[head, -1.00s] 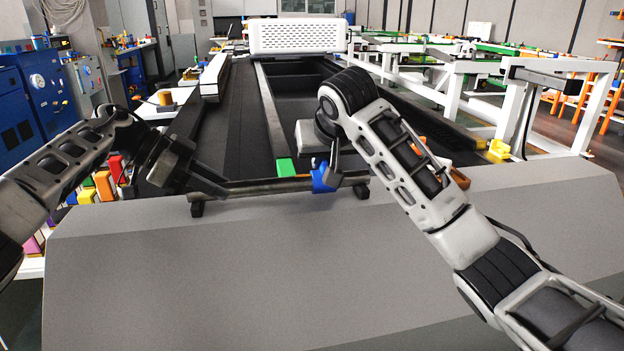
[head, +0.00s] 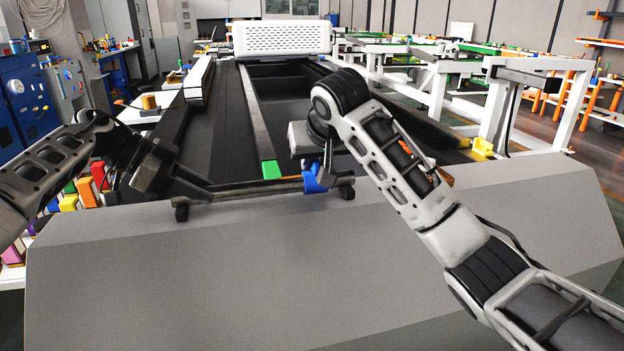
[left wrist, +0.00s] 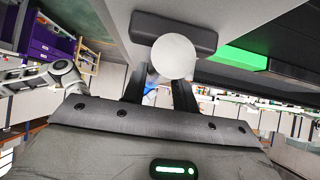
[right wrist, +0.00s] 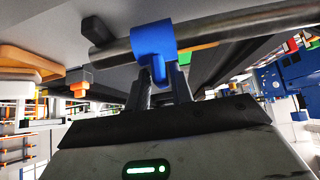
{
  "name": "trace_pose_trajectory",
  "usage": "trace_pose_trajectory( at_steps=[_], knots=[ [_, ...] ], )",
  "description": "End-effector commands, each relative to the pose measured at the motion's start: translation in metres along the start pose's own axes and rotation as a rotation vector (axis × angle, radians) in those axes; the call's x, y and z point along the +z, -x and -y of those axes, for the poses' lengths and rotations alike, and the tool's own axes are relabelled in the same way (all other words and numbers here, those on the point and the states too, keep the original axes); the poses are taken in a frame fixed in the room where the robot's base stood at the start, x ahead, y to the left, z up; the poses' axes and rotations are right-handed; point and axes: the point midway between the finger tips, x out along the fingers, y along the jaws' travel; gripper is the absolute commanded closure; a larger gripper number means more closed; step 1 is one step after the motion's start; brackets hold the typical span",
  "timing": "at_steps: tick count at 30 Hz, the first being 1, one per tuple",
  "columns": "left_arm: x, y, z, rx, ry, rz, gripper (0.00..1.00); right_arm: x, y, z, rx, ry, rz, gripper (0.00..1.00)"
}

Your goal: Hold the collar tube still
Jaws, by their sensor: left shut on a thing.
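In the left wrist view the tube's pale round end (left wrist: 173,56) shows between the fingers. My right gripper (right wrist: 161,82) is at the blue collar (right wrist: 152,42), with its fingers either side of the collar's lower tab. Whether they press on it I cannot tell.
The wide grey panel (head: 300,270) fills the foreground and is bare. A green block (head: 271,169) lies just behind the tube. Long dark rails and a white perforated box (head: 282,38) stand beyond. Coloured blocks (head: 88,190) stand at the left.

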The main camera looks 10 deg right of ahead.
Motion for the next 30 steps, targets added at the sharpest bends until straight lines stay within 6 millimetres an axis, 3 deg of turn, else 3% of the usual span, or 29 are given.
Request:
trace_pose_trajectory(
  at_steps=[2,16,30],
  knots=[
    [-0.003,0.001,0.0,-0.002,-0.004,-0.007,1.0,0.005,-0.003,0.0,0.004,0.003,0.027,0.73],
    [-0.002,0.001,0.0,0.0,-0.002,-0.004,1.0,-0.027,0.033,0.0,0.001,0.001,0.012,0.73],
    [-0.001,0.0,0.0,0.001,-0.002,-0.002,1.0,-0.029,0.035,0.0,0.0,0.0,0.009,0.73]
  ],
)
